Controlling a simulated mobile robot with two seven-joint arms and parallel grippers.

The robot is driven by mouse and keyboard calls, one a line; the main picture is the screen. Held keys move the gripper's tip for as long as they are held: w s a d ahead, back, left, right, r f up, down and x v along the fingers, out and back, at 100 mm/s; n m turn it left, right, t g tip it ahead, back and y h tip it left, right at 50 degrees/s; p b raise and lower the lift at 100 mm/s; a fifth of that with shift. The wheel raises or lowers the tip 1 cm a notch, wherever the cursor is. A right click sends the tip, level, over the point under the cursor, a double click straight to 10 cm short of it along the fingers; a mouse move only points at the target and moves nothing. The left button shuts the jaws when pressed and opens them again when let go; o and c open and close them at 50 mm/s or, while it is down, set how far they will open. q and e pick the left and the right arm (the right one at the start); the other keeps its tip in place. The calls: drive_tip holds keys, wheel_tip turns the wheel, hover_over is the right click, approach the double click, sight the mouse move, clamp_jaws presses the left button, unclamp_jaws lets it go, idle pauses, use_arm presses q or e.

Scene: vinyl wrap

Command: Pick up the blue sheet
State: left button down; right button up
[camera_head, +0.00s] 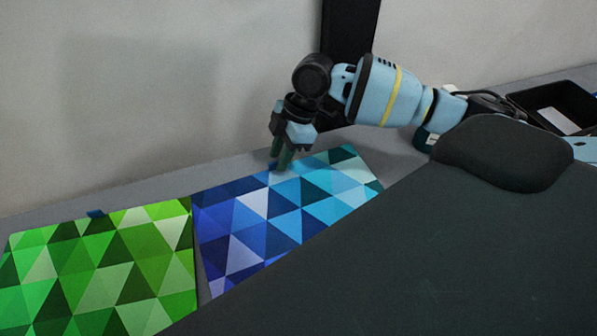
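The blue sheet (265,222), printed with blue, cyan and white triangles, lies flat on the grey table. A small dark blue tab (272,166) sticks out at its far edge. My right gripper (281,165) points down at that far edge, with its fingertips at the tab. The two fingers look close together, and I cannot tell whether they grip the tab. The near right part of the sheet is hidden behind a large dark surface. My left gripper is not in view.
A green triangle-patterned sheet (105,265) with its own blue tab (96,213) lies to the left, beside the blue one. A black bin (552,100) with something white inside stands at the far right. A pale wall runs behind the table, with a black upright panel (347,30).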

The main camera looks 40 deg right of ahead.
drive_tip(key=shift+a+f, duration=0.15)
drive_tip(key=shift+f, duration=0.4)
clamp_jaws()
drive_tip(key=shift+r, duration=0.1)
wheel_tip(320, 180, up, 10)
idle(0.4)
idle(0.5)
